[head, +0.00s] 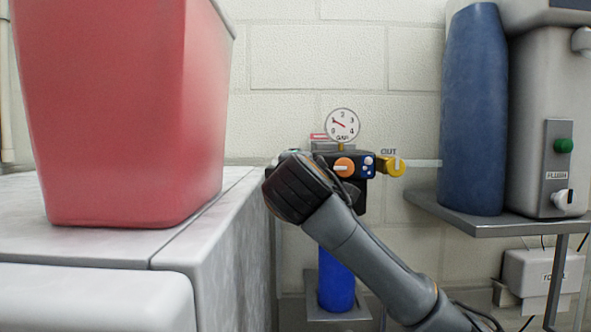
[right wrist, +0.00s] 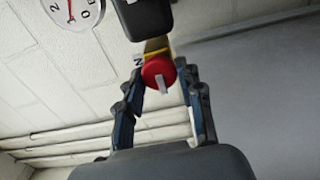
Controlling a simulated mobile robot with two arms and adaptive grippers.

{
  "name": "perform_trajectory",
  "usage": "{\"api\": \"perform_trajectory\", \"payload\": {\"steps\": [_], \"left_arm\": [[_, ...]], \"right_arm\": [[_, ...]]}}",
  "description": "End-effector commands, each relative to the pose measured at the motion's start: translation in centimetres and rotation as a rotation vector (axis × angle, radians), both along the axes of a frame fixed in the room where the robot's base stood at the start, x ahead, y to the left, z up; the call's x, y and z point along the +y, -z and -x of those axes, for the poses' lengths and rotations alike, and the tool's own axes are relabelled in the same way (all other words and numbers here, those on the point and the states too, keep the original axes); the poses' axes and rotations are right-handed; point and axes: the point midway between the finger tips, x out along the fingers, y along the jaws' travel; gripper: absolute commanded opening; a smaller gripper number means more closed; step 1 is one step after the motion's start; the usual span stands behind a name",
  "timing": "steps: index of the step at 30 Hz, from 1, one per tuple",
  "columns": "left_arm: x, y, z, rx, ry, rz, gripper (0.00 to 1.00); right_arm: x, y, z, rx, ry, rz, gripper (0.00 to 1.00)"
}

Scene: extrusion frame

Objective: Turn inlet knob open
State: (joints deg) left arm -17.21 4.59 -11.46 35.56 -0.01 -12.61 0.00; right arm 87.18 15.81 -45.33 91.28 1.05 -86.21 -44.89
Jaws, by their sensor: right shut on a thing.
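The inlet knob (right wrist: 158,73) is red with a pale pointer bar and shows in the right wrist view, beside a partly hidden label. My right gripper (right wrist: 160,82) has its blue-grey fingers on both sides of the knob and is shut on it. In the head view my right wrist covers the inlet side of the dark regulator block (head: 352,157), so the knob is hidden there. A round gauge (head: 342,125) sits on top of the block; its red needle points to the upper left, near 1. My left gripper is not in view.
A blue cylinder (head: 336,280) stands below. A red bin (head: 125,110) is on the left counter. A blue tank (head: 474,110) stands on a shelf (head: 470,225) at right.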

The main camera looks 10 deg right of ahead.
Motion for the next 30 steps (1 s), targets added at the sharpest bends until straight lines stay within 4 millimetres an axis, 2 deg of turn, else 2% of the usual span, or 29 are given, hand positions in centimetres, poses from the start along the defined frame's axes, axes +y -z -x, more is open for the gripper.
{"api": "perform_trajectory", "payload": {"steps": [1, 2, 4, 13, 17, 20, 30], "left_arm": [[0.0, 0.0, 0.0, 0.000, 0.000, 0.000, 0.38], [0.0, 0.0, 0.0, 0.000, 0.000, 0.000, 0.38], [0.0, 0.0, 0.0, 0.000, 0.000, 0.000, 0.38], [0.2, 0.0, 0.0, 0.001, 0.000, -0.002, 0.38], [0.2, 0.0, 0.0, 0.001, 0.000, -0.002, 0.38], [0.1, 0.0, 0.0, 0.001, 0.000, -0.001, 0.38], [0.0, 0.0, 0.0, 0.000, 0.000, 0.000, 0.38]], "right_arm": [[0.1, 0.2, 0.0, 0.004, -0.001, 0.002, 0.05], [0.1, 0.2, 0.0, 0.004, -0.001, 0.002, 0.43], [0.1, 0.1, 0.0, 0.002, -0.001, 0.002, 0.57], [0.0, 0.1, 0.0, 0.001, 0.000, 0.000, 0.58], [0.2, 0.0, 0.7, 0.000, -0.002, 0.000, 0.58], [0.6, 0.0, 2.2, -0.002, -0.004, 0.001, 0.58], [2.0, 0.0, 9.2, -0.001, -0.004, 0.001, 0.58]]}}
